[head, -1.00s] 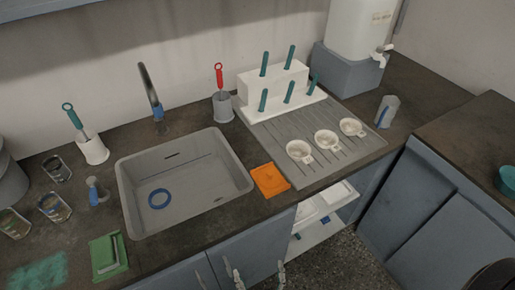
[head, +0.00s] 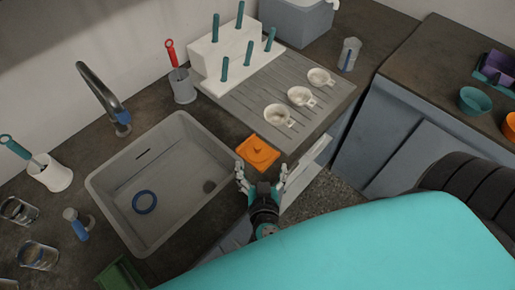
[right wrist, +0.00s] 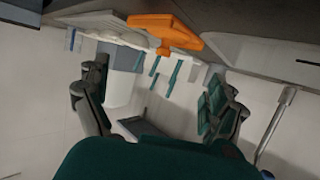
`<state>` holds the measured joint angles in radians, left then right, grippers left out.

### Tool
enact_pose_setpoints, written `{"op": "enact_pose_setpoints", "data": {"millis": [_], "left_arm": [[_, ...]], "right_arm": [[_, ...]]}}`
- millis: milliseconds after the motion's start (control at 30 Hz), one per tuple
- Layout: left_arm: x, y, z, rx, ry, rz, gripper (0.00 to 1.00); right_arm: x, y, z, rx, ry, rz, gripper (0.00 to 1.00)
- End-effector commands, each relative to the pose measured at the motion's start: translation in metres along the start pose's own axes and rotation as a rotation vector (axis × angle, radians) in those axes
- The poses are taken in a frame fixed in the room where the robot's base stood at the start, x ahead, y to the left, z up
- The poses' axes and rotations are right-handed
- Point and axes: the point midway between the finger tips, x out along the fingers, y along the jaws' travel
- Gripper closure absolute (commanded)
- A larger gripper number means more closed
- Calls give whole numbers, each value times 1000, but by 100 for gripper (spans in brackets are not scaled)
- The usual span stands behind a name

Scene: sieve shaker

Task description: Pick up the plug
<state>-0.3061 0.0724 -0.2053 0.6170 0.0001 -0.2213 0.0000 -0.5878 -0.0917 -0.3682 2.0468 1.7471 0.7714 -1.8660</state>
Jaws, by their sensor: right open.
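The plug (head: 259,150) looks like a round orange piece with a small raised knob. It lies on a flat orange square (head: 247,143) on the counter, between the sink and the draining board. Their shared colour makes the plug's edge hard to tell. My right gripper (head: 262,180) is open and empty in the head view, just in front of the orange square and apart from it. In the right wrist view, the open fingers (right wrist: 158,100) show below the orange square (right wrist: 150,21), with the knob (right wrist: 163,49) sticking out. My left gripper is not in view.
The grey sink (head: 101,184) holds a blue ring (head: 144,202). A ribbed draining board (head: 325,100) bears white cups (head: 278,116) and a white rack (head: 222,60). A brush holder (head: 183,88) stands behind. An open drawer (head: 308,175) is right of my gripper.

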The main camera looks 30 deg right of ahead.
Motion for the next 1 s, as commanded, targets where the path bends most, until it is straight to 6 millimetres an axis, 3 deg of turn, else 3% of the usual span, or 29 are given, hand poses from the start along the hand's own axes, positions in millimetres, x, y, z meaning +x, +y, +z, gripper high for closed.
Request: {"op": "enact_pose_setpoints", "data": {"millis": [133,433,700,1000], "left_arm": [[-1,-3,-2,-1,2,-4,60],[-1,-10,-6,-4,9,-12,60],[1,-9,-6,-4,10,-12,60],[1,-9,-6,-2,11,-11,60]], "right_arm": [[29,-1,-1,0,3,-1,6],[53,-2,1,0,1,0,6],[91,-5,4,0,2,0,6],[97,-5,5,0,0,-1,6]]}}
